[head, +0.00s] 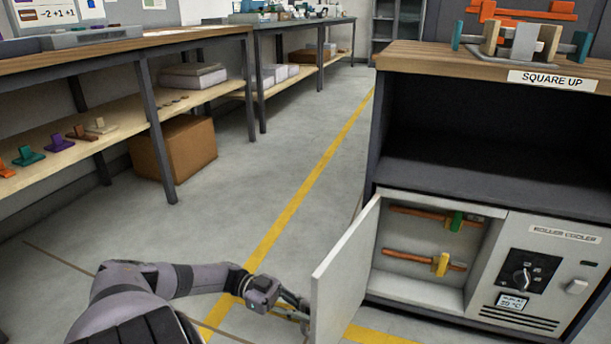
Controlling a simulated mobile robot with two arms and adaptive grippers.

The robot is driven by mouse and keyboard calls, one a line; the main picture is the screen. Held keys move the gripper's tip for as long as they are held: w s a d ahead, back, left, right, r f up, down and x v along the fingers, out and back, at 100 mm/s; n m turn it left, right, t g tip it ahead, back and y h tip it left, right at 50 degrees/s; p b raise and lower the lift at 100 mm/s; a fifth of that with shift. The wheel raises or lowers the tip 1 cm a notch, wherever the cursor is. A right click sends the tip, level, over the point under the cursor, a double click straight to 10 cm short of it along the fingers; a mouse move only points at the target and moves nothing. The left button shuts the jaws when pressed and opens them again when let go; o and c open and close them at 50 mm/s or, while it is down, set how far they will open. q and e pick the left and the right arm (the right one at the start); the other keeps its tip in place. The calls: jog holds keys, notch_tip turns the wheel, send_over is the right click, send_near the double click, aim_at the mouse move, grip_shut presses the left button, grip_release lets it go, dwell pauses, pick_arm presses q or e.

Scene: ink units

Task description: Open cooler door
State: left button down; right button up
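The roller cooler (425,288) is a pale cabinet built into the lower right unit. Its light grey door (343,280) stands swung wide open, hinged at its far edge and jutting out toward me. Inside the compartment hang two brown rollers, the upper one (410,213) with a green clip and the lower one (404,256) with a yellow clip. My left gripper (300,312) is low, at the outer face of the door near its free edge. Its fingertips are small and partly hidden by the door, so I cannot tell whether they touch it or how far they are open. My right gripper is out of view.
A control panel (524,270) with a dial is right of the compartment. Above are a dark open shelf and a wooden top (420,58) with a "SQUARE UP" label. Workbenches (150,42) and a cardboard box (188,147) stand left. The floor between, with its yellow line (318,182), is clear.

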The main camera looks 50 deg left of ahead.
pick_arm(q)
jog(key=c, duration=1.6)
grip_release()
jog(key=shift+c, duration=0.2)
jog(key=v, duration=0.7)
jog(key=shift+a, duration=0.25)
jog(key=shift+s, duration=0.15)
